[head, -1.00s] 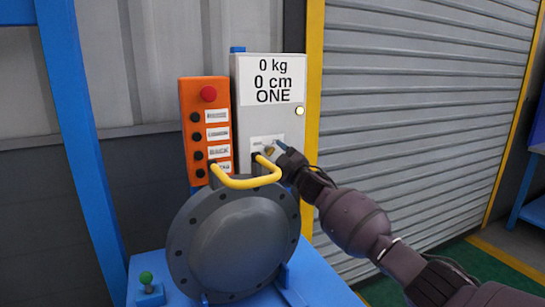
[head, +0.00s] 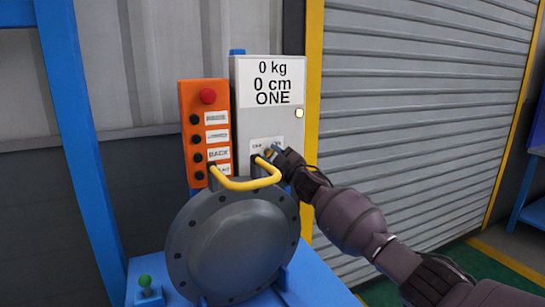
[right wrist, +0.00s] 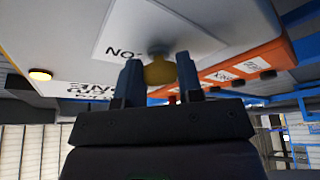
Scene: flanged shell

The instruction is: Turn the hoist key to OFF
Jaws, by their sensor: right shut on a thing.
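The hoist control box (head: 268,120) is grey, with a label reading "0 kg, 0 cm, ONE" and a small key label (head: 261,144) lower down. The brass-coloured key (right wrist: 158,72) stands out from that label in the right wrist view. My right gripper (head: 273,151) is at the key, and in the right wrist view its two blue fingers (right wrist: 159,78) are on either side of it, shut on it. Lettering beside the key looks like "ON" upside down. The key's exact angle is hard to tell. My left gripper is out of view.
An orange button panel (head: 206,130) with a red button stands left of the box. The grey flanged shell (head: 233,245) with its yellow handle (head: 245,183) is just below my right gripper. A yellow post (head: 313,110) and shutter (head: 415,110) are to the right.

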